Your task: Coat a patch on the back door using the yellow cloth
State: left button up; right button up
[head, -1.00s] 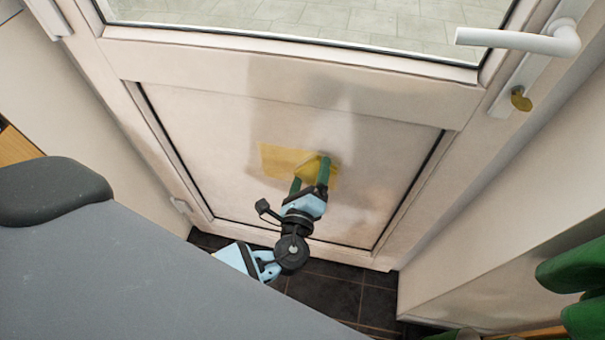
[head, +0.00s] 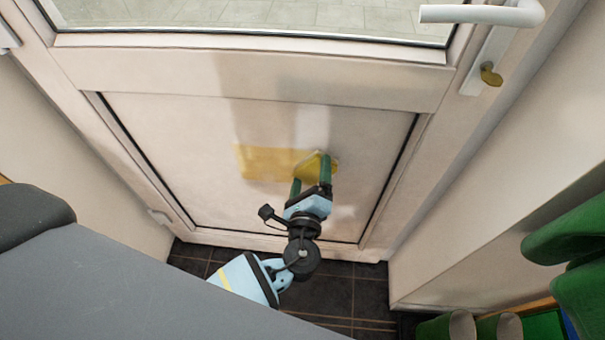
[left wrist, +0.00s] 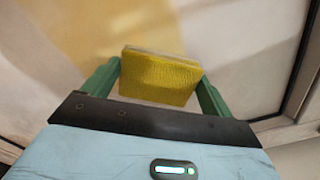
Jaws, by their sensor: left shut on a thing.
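The back door's pale lower panel (head: 180,130) fills the middle of the head view. A yellow coated patch (head: 262,162) is on it, a rough band left of my left gripper (head: 311,176). My left gripper's green fingers are shut on the yellow cloth (head: 318,164), at the right end of the patch. The cloth appears to be against the panel; contact itself is hidden. In the left wrist view the cloth (left wrist: 160,80) is a thick folded pad between the fingers, with the yellow patch (left wrist: 90,30) behind it at upper left. My right gripper is not in view.
The white door handle (head: 485,14) and a brass key (head: 490,74) are at upper right. A wall (head: 490,220) closes the right side, with green boots (head: 570,235) at lower right. Dark tiles (head: 335,290) show below the door.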

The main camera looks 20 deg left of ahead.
pick_arm(q)
jog(key=shift+s, duration=0.15)
jog(key=shift+p+v, duration=0.45)
jog(key=shift+v, duration=2.45)
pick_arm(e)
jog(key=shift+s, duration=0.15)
pick_arm(q)
jog(key=shift+v, duration=1.5)
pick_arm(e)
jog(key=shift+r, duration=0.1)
pick_arm(q)
jog(key=shift+r, duration=0.1)
